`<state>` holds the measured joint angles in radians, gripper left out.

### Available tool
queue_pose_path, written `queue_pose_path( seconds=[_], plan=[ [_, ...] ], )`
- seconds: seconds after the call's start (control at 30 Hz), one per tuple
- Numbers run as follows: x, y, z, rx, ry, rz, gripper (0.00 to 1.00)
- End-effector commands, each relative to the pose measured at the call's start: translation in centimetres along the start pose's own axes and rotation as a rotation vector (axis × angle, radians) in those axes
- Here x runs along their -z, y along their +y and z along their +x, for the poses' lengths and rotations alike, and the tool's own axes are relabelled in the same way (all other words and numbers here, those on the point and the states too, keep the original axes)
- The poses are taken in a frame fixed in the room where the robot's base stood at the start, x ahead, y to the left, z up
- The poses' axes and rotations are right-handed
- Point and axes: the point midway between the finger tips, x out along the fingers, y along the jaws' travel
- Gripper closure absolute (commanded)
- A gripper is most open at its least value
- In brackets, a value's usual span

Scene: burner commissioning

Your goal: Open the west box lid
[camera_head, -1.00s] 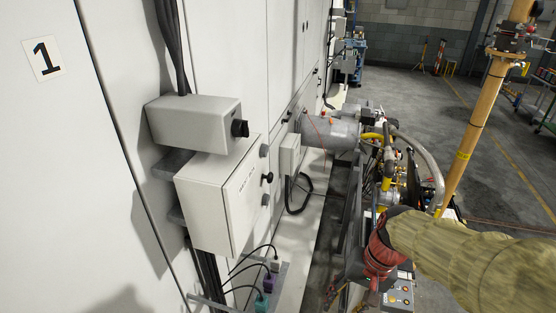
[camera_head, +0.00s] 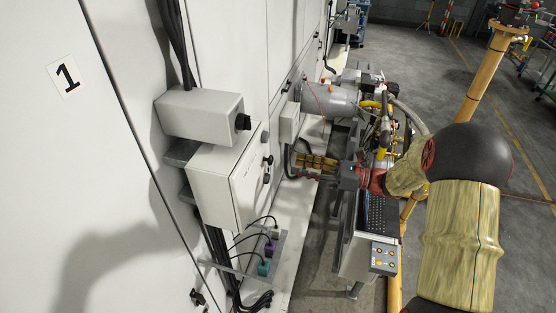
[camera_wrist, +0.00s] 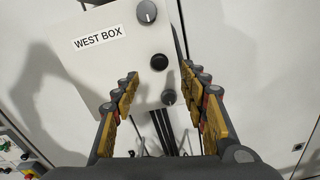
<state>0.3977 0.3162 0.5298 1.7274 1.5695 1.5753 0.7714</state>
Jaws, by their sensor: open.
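The west box (camera_head: 215,190) is a pale grey wall box with its lid (camera_head: 247,185) shut, facing right in the head view. In the wrist view, the lid (camera_wrist: 105,65) carries a "WEST BOX" label (camera_wrist: 99,37).
A smaller grey box (camera_head: 200,113) with a black knob sits just above. Cables and plugs (camera_head: 265,255) hang below. Burner pipework (camera_head: 335,100) and a control panel (camera_head: 383,257) stand to the right. A yellow post (camera_head: 490,75) rises farther right.

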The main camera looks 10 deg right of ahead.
Motion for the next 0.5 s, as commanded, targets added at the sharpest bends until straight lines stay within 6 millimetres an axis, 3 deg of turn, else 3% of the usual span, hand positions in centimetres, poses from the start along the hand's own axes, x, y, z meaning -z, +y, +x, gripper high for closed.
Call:
queue_pose_path(
  seconds=[0.17,0.5],
  plan=[
    [-0.1,0.1,1.1,-0.005,0.001,0.026,0.56],
    [-0.1,0.3,6.2,-0.006,0.003,0.023,0.56]
  ],
)
